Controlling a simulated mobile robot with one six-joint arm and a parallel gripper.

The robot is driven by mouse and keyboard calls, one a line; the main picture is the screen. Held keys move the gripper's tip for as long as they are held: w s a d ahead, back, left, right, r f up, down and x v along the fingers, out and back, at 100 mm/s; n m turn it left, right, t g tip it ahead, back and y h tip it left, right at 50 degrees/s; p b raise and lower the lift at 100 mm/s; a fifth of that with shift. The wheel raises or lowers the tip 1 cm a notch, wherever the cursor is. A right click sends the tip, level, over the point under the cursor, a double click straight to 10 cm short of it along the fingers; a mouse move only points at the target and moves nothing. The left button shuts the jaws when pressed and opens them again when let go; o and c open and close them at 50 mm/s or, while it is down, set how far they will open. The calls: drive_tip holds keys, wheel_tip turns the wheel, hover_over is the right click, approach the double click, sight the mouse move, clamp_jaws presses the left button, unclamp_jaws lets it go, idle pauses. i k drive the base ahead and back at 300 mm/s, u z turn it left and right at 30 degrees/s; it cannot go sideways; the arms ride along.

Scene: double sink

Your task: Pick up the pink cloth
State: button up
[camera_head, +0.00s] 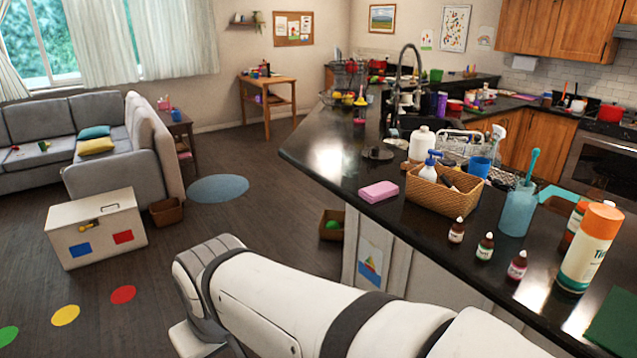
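A pink, folded-looking cloth (378,191) lies flat near the front edge of the dark counter (345,160). It is a small, thick rectangle, and I cannot tell for sure whether it is cloth or a sponge. It lies left of the wicker basket and nothing covers it. My white arm crosses the lower middle of the view, below and in front of the counter. The fingers of my gripper do not show, and nothing of mine touches the pink cloth.
A wicker basket (444,191) with bottles stands right of the cloth. A white jug (422,145), a blue-green cup (517,208), small bottles and a large orange-capped bottle (590,250) crowd the counter. The counter left of the cloth is mostly clear. A toy chest (95,232) stands on the floor.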

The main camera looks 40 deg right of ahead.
sight(378, 192)
drive_tip(key=z, duration=0.4)
drive_tip(key=i, duration=1.25)
drive_tip(key=z, duration=1.4)
drive_tip(key=i, duration=0.65)
drive_tip(key=z, duration=0.3)
drive_tip(key=k, duration=0.8)
drive_tip(key=z, duration=0.15)
drive_tip(key=i, duration=0.8)
drive_tip(key=u, duration=0.05)
